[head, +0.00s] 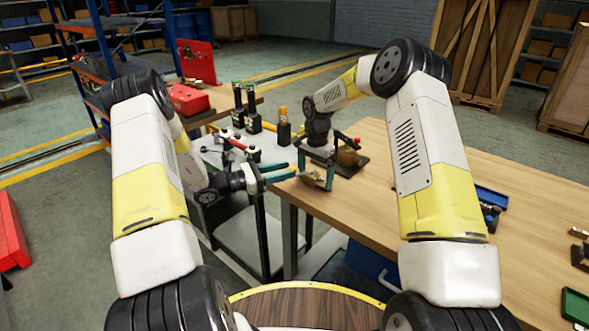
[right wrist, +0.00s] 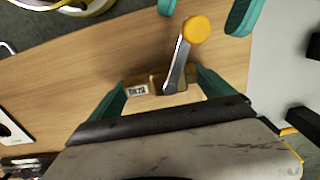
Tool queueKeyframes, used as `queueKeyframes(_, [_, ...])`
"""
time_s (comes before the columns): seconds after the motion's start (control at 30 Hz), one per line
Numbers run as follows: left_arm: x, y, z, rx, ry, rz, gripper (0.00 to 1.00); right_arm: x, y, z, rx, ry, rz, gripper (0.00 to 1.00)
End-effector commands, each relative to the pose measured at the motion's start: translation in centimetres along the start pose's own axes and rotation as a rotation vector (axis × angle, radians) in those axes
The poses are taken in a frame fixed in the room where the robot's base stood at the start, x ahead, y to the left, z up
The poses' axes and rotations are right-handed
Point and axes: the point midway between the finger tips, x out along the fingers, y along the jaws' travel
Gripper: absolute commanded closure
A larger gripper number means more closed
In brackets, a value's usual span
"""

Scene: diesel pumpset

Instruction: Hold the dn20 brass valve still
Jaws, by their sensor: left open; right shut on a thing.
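The brass valve (right wrist: 160,83), with a DN20 label, a grey lever and a round orange-yellow knob (right wrist: 197,29), shows in the right wrist view. My right gripper (right wrist: 163,95) is shut on the valve body, one teal finger at each side. In the head view the valve (head: 312,179) is small, held between the right fingers (head: 316,172) near the bench's left edge. My left gripper (head: 278,173) is open and points right toward the valve. Its two fingertips show at the top of the right wrist view (right wrist: 205,12), on either side of the knob, apart from it.
The wooden bench (head: 520,205) runs to the right, with a blue tray (head: 491,197) on it. A fixture with a red part (head: 350,152) stands just behind the right gripper. Bottles (head: 284,130) and tools stand on the left side. A red toolbox (head: 189,99) is farther back.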

Motion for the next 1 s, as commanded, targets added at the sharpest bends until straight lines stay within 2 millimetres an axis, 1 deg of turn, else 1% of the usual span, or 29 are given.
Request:
queueKeyframes(0.03, [-0.6, 0.0, 0.0, -0.001, 0.0, 0.001, 0.59, 0.1, 0.1, -0.1, 0.001, 0.0, 0.002, 0.75])
queueKeyframes(0.17, [-1.4, -0.1, 0.0, -0.001, 0.0, -0.001, 0.59, 0.1, 0.1, -0.1, 0.002, 0.001, 0.001, 0.75])
queueKeyframes(0.47, [-1.6, -0.1, 0.0, -0.001, 0.0, -0.003, 0.59, 0.1, 0.1, -0.1, 0.002, 0.001, 0.001, 0.75])
queueKeyframes(0.57, [-1.6, 0.0, 0.0, 0.002, 0.004, 0.0, 0.76, 0.1, 0.1, -0.1, 0.002, 0.001, 0.001, 0.75])
queueKeyframes(0.63, [-1.6, 0.4, 0.2, 0.012, 0.019, 0.015, 0.9, 0.1, 0.1, -0.1, 0.002, 0.002, 0.0, 0.75])
queueKeyframes(0.7, [-1.6, 1.4, 0.5, 0.033, 0.054, 0.048, 1.0, 0.1, 0.1, -0.1, 0.002, 0.001, 0.0, 0.75])
queueKeyframes(0.77, [-1.8, 2.7, 0.9, 0.057, 0.1, 0.09, 1.0, 0.1, 0.1, -0.1, 0.002, 0.002, 0.0, 0.75])
queueKeyframes(0.9, [-0.7, 6.1, 2.9, 0.057, 0.208, 0.241, 1.0, 0.1, 0.0, -0.1, 0.002, 0.002, 0.0, 0.75])
queueKeyframes(1.0, [-0.5, 8.0, 4.6, 0.031, 0.3, 0.35, 1.0, 0.1, 0.0, -0.1, 0.002, 0.002, 0.0, 0.75])
